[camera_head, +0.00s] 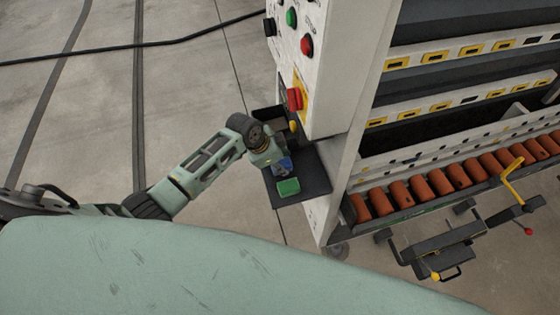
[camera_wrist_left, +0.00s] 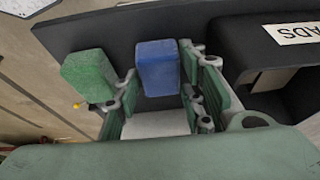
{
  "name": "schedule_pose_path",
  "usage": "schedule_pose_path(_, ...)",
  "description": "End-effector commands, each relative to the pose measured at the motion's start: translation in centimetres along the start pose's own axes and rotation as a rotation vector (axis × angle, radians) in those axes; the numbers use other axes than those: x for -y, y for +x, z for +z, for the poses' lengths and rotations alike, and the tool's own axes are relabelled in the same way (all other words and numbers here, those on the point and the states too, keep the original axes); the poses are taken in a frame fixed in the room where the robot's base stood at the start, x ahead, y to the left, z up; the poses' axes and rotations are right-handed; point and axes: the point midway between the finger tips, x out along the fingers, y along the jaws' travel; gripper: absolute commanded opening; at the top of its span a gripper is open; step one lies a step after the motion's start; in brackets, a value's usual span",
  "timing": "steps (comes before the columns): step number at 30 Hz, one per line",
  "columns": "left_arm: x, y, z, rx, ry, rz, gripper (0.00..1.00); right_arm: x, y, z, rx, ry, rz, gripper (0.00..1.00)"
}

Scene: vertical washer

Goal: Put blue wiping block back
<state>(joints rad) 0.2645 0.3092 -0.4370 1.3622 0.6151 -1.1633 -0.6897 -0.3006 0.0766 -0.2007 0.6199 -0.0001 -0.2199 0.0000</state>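The blue wiping block (camera_head: 283,165) is on the black shelf (camera_head: 316,182) at the side of the machine, partly covered by my left gripper. In the left wrist view the blue block (camera_wrist_left: 158,70) lies between the two fingers of my left gripper (camera_wrist_left: 158,82). The fingers are spread on either side of it, with a small gap at the left finger. Whether the right finger touches it is unclear. A green block (camera_head: 288,187) sits beside it on the shelf and also shows in the wrist view (camera_wrist_left: 88,76). My right gripper is out of view.
A black holder (camera_wrist_left: 228,50) with a label ending in "ADS" (camera_wrist_left: 290,33) stands right of the blue block. The machine's control panel (camera_head: 300,75) with a red knob rises close behind my gripper. Orange rollers (camera_head: 425,190) line the right. The floor at left is mostly clear.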

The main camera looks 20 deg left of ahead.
Motion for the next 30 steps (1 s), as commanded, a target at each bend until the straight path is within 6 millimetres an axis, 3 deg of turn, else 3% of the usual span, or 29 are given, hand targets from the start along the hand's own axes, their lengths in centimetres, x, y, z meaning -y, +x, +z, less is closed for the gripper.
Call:
schedule_pose_path(4, 0.0, -0.1, 0.0, 0.000, 0.000, 0.000, 0.53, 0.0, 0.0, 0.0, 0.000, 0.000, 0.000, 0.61)
schedule_pose_path(17, 0.1, -0.9, -0.1, -0.002, 0.001, -0.003, 0.53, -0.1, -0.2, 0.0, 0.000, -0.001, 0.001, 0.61)
schedule_pose_path(30, 0.1, -9.1, -0.1, -0.001, 0.004, -0.004, 0.53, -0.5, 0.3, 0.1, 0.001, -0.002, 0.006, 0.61)
